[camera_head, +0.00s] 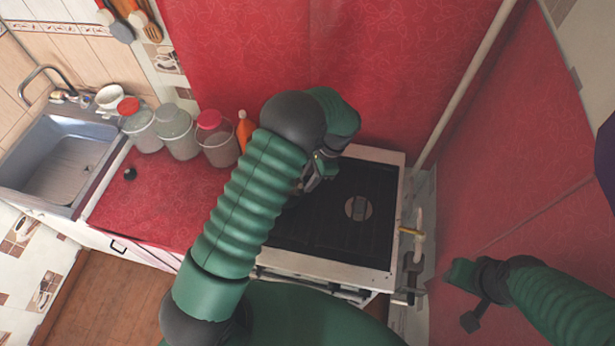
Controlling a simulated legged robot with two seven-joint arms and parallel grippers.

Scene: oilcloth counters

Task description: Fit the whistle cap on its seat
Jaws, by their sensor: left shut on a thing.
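My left gripper (312,182) is over the left part of the black stove top (325,235), low near its surface. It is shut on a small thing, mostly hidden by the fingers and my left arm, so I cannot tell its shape. I cannot clearly make out the whistle cap or its seat. A small dark round piece (130,174) lies on the red counter at the left; I cannot tell what it is. My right gripper (468,297) is at the lower right, away from the stove, and its jaws are unclear.
Three lidded jars, one of them a red-lidded jar (217,142), and an orange bottle (245,130) stand along the wall. A sink (60,160) is at the far left. A grey round plate (358,208) is on the stove. Pipes (415,255) run right of the stove.

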